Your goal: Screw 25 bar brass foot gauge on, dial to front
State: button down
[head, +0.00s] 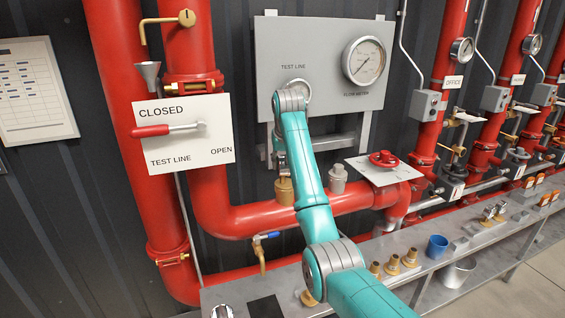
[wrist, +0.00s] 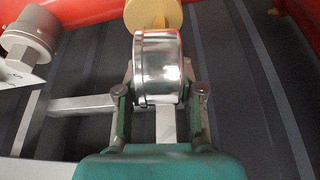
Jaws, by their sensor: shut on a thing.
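My gripper (wrist: 160,95) is shut on the round chrome case of a gauge (wrist: 158,68), seen from the side in the wrist view. The dial face and its reading do not show. A brass fitting (wrist: 153,12) is right beyond the case; I cannot tell whether they touch or are joined. In the head view, a brass fitting (head: 285,190) stands on top of the red horizontal pipe (head: 262,217), just under my gripper (head: 279,150). My arm hides most of the gripper and the gauge there.
A grey capped fitting (head: 338,180) and a plate with a red handwheel (head: 383,159) are to the right. The flow meter panel (head: 325,65) is behind my arm. The bench (head: 410,265) below holds several brass fittings and a blue cup (head: 437,246).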

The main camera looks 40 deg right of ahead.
jog(key=m+h, duration=0.1)
jog(key=m, duration=0.2)
jog(key=shift+d+r+m+g, duration=0.1)
jog(key=shift+m+g, duration=0.2)
jog(key=shift+d+m+g+h, duration=0.2)
jog(key=shift+m+g+h, duration=0.3)
jog(key=shift+m, duration=0.9)
jog(key=m, duration=0.2)
jog(key=m+g, duration=0.1)
jog(key=m, duration=0.1)
jog(key=shift+s+d+g+h, duration=0.15)
jog(key=shift+g+h, duration=0.15)
jog(key=shift+m+g, duration=0.6)
jog(key=shift+m, duration=1.1)
jog(key=c, duration=0.7)
grip_release()
jog(key=o, duration=0.5)
jog(key=shift+c, duration=0.2)
